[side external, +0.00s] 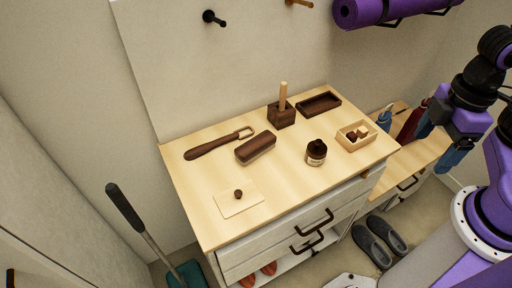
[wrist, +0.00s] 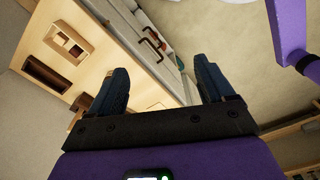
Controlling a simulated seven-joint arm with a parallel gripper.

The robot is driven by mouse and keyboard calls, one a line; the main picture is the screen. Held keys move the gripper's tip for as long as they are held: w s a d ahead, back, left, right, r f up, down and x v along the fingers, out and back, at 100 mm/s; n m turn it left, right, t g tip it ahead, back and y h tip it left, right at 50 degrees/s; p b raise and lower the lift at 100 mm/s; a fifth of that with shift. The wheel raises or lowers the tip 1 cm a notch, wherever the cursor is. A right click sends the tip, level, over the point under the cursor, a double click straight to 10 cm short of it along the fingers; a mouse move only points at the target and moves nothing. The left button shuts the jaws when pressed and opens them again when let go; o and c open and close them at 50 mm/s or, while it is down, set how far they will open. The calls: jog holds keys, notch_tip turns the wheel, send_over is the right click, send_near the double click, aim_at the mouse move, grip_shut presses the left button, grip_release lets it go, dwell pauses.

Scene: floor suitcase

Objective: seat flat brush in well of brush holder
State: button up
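A dark brown oblong brush (side external: 256,148) with rounded edges lies on the wooden cabinet top. Behind it a dark cube-shaped block (side external: 283,119) holds an upright pale stick (side external: 283,94). Beside that block is a shallow dark tray (side external: 324,110) with an empty recess; it also shows in the wrist view (wrist: 45,75). I cannot tell for certain whether the block or the tray is the brush holder. My gripper (wrist: 160,66) is open, with nothing between its dark blue fingers. In the side view my gripper (side external: 438,140) hangs right of the cabinet, well away from the brush.
A dark-handled tool with a loop (side external: 212,148), a dark jar (side external: 316,153), a pale box with small items (side external: 350,145) and a pale card with a dark knob (side external: 225,206) share the top. Pegs (side external: 210,16) and a purple roll (side external: 385,10) are on the wall. A lower bench stands right.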

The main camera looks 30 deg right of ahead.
jog(key=m, duration=2.8)
send_over(256, 143)
notch_tip(256, 143, down, 5)
jog(key=f, duration=1.2)
jog(key=shift+w, duration=0.35)
jog(key=shift+s+f, duration=0.15)
jog(key=shift+f, duration=1.2)
jog(key=shift+s+f, duration=0.15)
jog(key=shift+f, duration=1.15)
jog(key=shift+c, duration=0.3)
